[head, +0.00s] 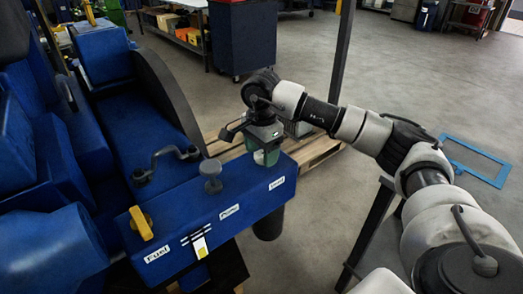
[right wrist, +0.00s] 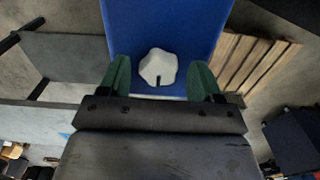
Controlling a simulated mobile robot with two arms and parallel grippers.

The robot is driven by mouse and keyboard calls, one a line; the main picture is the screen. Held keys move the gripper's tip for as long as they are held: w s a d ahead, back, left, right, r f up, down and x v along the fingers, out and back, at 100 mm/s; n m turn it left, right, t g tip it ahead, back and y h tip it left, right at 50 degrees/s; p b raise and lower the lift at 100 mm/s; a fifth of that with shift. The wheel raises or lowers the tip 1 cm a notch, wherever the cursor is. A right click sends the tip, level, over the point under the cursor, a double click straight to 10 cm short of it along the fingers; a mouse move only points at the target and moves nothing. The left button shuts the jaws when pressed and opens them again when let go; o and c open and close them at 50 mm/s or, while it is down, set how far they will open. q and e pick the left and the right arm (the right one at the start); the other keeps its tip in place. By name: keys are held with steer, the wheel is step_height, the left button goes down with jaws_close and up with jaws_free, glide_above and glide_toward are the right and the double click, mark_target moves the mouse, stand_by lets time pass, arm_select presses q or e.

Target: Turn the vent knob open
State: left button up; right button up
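The vent knob (right wrist: 158,68) is a pale, lobed knob with a dark mark on its rim. In the right wrist view it sits against the blue panel (right wrist: 165,20), between the two green fingers of my right gripper (right wrist: 160,80). Gaps show on both sides of the knob, so the gripper is open and not touching its sides. In the head view my right gripper (head: 266,150) points down at the right end of the blue panel; a pale bit of the knob (head: 260,158) shows between the fingers, the rest hidden. My left gripper is not in view.
A yellow handle (head: 142,222) by the "Fuel" label and a grey knob (head: 211,174) stand farther left on the panel. A dark crank-like bar (head: 168,153) lies behind them. A wooden pallet (head: 316,150) and open floor are beyond.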

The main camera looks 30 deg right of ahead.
mark_target(262, 154)
step_height(262, 154, up, 11)
steer(key=shift+f+b, duration=0.15)
steer(key=shift+b, duration=0.3)
steer(key=shift+f, duration=0.1)
stand_by(0.6)
